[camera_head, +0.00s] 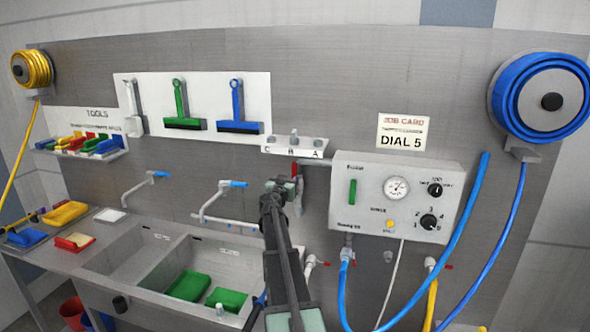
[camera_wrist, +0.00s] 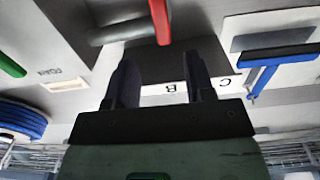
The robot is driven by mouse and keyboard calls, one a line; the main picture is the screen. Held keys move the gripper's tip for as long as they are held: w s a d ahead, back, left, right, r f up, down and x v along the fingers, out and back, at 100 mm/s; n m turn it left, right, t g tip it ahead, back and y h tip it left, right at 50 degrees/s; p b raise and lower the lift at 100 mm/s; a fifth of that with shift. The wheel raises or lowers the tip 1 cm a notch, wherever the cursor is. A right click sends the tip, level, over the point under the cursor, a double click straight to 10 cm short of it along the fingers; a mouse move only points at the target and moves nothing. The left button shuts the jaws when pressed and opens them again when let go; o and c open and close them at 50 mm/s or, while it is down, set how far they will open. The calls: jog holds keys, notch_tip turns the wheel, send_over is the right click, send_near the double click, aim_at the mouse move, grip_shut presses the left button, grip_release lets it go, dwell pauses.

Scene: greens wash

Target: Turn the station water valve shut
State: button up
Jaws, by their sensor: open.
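The station water valve shows as a red lever (camera_head: 295,169) on a grey pipe (camera_head: 316,162), just below the shelf marked C, B, A and left of the control box. In the wrist view the red lever (camera_wrist: 160,20) hangs in from the top edge, with the grey pipe (camera_wrist: 122,32) beside it. My gripper (camera_head: 283,184) is in front of the wall panel, close to the lever. In the wrist view its two dark fingers (camera_wrist: 160,80) are apart and nothing shows between them. The lever appears beyond the fingertips; whether they touch it I cannot tell.
The shelf (camera_head: 297,152) is just above my gripper. The control box (camera_head: 395,195) with gauge and knobs is close on the right. A blue hose (camera_head: 420,275) loops below it. The sink (camera_head: 160,262) with green trays is lower left. Green and blue squeegees (camera_head: 238,107) hang upper left.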

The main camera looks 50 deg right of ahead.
aim_at(294, 171)
jog(key=x, duration=1)
jog(key=shift+w+d, duration=0.2)
jog(key=shift+d, duration=0.05)
jog(key=shift+c, duration=0.2)
grip_shut()
